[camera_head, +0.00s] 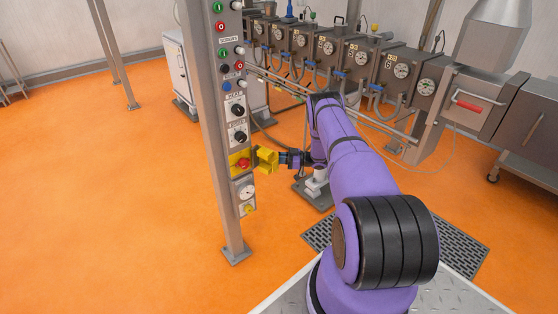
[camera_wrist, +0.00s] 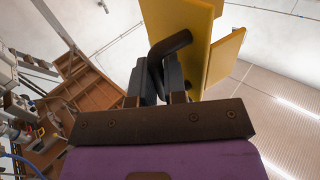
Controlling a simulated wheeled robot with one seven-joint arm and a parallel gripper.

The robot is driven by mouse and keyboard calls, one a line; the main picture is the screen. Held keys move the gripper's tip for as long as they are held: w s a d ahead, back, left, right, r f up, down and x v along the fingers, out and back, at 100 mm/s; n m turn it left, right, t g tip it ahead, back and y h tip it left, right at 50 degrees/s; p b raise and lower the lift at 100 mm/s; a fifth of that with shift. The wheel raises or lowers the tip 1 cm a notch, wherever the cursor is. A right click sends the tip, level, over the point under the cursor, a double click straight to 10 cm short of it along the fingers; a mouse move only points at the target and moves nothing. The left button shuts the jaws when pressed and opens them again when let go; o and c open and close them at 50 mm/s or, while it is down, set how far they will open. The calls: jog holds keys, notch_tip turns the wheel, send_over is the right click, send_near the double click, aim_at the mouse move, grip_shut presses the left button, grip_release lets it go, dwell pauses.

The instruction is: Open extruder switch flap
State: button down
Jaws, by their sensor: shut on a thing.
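The yellow flap (camera_head: 267,160) stands out to the right from the control post, swung away from the yellow switch housing (camera_head: 234,158). A red button (camera_head: 243,163) shows uncovered in the housing. My gripper (camera_head: 284,159) is at the flap's right side. In the wrist view, the yellow flap (camera_wrist: 178,30) fills the upper middle. A dark bent handle (camera_wrist: 170,46) comes off it, and my gripper (camera_wrist: 162,84) is shut on this handle. The fingers partly hide the handle's lower end.
The control post (camera_head: 212,120) carries several buttons and knobs, with a round dial (camera_head: 246,191) below the housing. The extruder line (camera_head: 345,65) runs behind my arm. A floor grating (camera_head: 455,245) lies at the right. The orange floor (camera_head: 120,200) left of the post is clear.

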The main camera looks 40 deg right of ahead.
jog(key=shift+w+d+n+g+y, duration=0.25)
jog(key=shift+w+n+g+y, duration=0.1)
jog(key=shift+n+g+y, duration=0.2)
jog(key=c, duration=1.2)
grip_release()
jog(key=v, duration=1)
jog(key=shift+s+d, duration=0.25)
jog(key=shift+d, duration=0.1)
